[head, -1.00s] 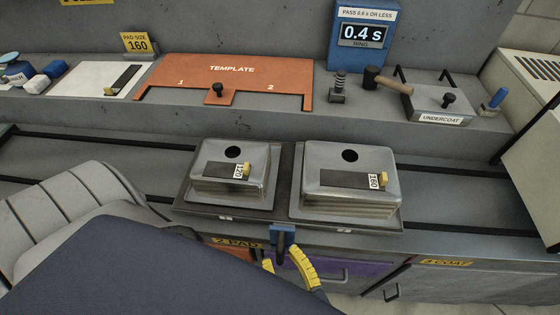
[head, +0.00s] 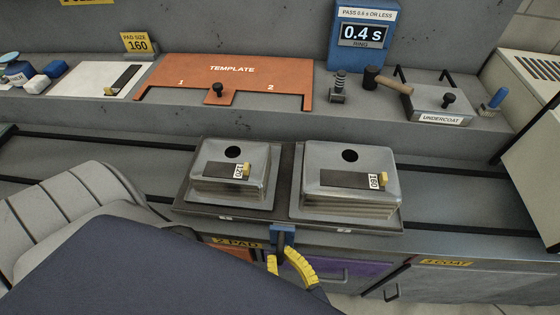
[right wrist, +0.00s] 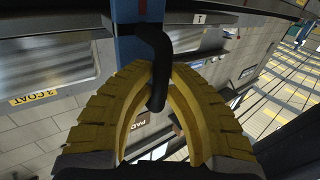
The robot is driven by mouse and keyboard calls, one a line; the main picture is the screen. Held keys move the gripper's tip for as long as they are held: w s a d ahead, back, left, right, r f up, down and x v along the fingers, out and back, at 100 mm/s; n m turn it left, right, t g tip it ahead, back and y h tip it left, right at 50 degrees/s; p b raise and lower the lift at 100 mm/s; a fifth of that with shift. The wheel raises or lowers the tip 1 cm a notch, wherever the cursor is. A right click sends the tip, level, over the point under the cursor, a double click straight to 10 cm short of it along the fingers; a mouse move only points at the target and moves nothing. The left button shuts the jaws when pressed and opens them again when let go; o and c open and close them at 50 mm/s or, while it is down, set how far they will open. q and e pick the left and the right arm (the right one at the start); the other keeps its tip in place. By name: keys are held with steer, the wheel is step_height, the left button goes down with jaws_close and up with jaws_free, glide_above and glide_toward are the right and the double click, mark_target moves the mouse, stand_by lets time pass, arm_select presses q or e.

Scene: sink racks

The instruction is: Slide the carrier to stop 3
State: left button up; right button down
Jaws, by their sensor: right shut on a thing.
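The carrier (head: 287,190) is a dark tray on the rails, bearing two upturned steel sinks, the left one (head: 232,165) and the right one (head: 349,170). A blue bracket (head: 282,235) with a black hooked handle hangs from its front edge. The carrier stands above the "2 PAD" label (head: 236,243); the "3 COAT" label (head: 445,262) is further right. My right gripper (head: 281,257) has its yellow fingers shut on the black handle (right wrist: 155,60), which passes between the fingertips in the right wrist view. My left gripper is out of view.
The dark rails (head: 460,224) run clear to the right of the carrier. The shelf behind holds an orange template (head: 232,82), a hammer (head: 388,82), an undercoat box (head: 437,100) and a blue ring meter (head: 362,38) reading 0.4 s.

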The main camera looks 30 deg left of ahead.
steer(key=w+d, duration=0.7)
steer(key=d, duration=0.6)
steer(key=shift+d+f, duration=0.1)
steer(key=c, duration=1.4)
jaws_free()
steer(key=shift+s, duration=0.1)
steer(key=shift+o, duration=0.2)
steer(key=v, duration=1.2)
